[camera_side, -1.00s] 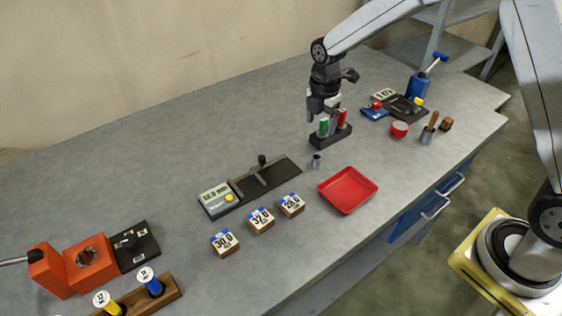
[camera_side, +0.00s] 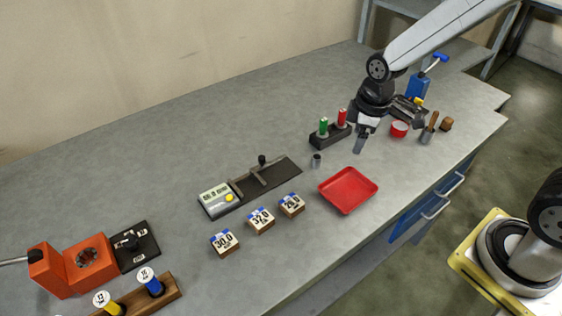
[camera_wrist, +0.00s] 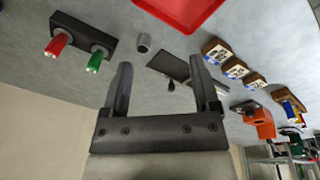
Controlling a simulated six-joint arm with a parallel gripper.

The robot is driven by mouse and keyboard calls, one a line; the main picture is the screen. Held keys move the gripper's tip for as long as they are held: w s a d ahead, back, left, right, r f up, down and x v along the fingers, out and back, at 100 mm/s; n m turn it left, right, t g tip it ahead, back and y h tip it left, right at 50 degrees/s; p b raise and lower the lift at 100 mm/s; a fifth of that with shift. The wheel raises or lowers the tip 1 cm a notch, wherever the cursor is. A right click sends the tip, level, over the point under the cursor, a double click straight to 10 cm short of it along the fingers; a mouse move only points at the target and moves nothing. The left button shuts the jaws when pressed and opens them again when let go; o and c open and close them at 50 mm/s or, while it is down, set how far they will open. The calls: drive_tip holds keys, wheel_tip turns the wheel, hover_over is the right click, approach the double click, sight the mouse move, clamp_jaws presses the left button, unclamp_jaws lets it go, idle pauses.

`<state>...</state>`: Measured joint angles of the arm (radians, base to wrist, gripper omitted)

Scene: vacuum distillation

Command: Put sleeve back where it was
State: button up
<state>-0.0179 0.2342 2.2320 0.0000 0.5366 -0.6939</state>
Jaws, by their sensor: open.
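The likely sleeve is a small grey hollow cylinder (camera_side: 316,160) standing upright on the bench, left of the red tray; it also shows in the wrist view (camera_wrist: 143,43) beyond my fingertips. My gripper (camera_side: 359,146) is above the bench, right of the cylinder and behind the red tray. In the wrist view its two fingers (camera_wrist: 158,68) are spread with nothing between them. A black block (camera_side: 331,136) holds a green-handled tool (camera_side: 323,126) and a red-handled tool (camera_side: 342,117), both upright. It also shows in the wrist view (camera_wrist: 82,35).
The red tray (camera_side: 348,190) is empty. A gauge with a black plate (camera_side: 268,179) and several numbered blocks (camera_side: 261,220) lie left of it. A red round container (camera_side: 399,129) and a cup with a brush (camera_side: 427,134) stand right of my gripper. The bench's back left is clear.

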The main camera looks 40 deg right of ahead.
drive_tip(key=s+m+t, duration=0.1)
drive_tip(key=s+m, duration=0.7)
drive_tip(key=shift+d+f, duration=0.15)
drive_tip(key=shift+d, duration=0.15)
